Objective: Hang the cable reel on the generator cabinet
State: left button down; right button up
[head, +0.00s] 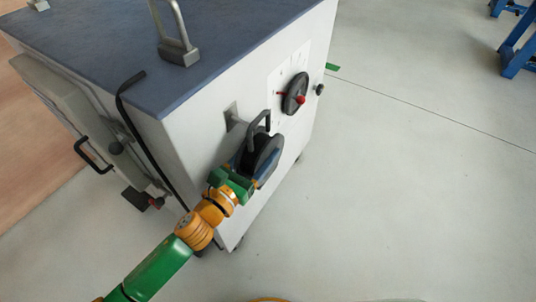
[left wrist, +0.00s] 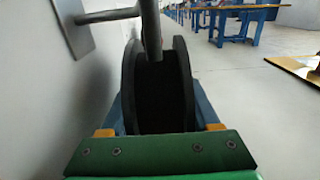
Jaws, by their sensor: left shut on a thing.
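The generator cabinet (head: 190,150) is a pale box with a dark blue-grey top. My left gripper (head: 238,178) is shut on the reel's lower part. In the left wrist view the black reel (left wrist: 160,95) stands between my fingers (left wrist: 160,130). I cannot tell whether the handle rests on the rod. My right gripper is out of view.
A black cable (head: 150,140) hangs down the cabinet's left corner. Open grey floor (head: 400,190) lies to the right, with blue-legged tables (head: 515,55) farther off.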

pick_arm(q)
jog(key=shift+w+a, duration=0.6)
jog(key=shift+a, duration=0.2)
jog(key=shift+w+a+f+b, duration=0.3)
jog(key=shift+a+f+b, duration=0.1)
jog(key=shift+f+b, duration=0.3)
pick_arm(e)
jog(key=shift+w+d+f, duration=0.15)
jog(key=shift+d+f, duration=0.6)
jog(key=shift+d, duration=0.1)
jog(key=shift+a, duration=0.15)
pick_arm(q)
jog(key=shift+c, duration=0.2)
grip_release()
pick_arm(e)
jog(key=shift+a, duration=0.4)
pick_arm(q)
jog(key=shift+f, duration=0.1)
